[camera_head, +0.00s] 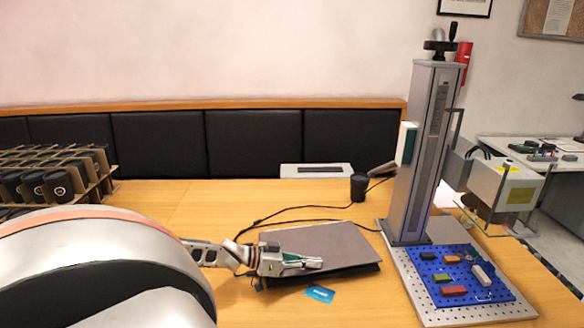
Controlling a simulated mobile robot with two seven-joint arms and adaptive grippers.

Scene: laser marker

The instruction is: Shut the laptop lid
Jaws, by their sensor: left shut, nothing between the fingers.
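The laptop (335,244) lies on the wooden table in the middle of the head view. Its grey lid is down over the dark base, with a thin dark edge showing at the front right; I cannot tell whether it is fully flat. My left gripper (318,263) is shut and empty. It is over the front left part of the lid and hides that part; I cannot tell whether it touches. My right gripper is not in view.
A laser marker column (419,150) stands on a base plate to the right, with a blue perforated plate (455,275) holding small blocks. A black cup (359,188) and cables are behind the laptop. A blue card (320,293) lies in front. A cardboard crate (60,165) is at left.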

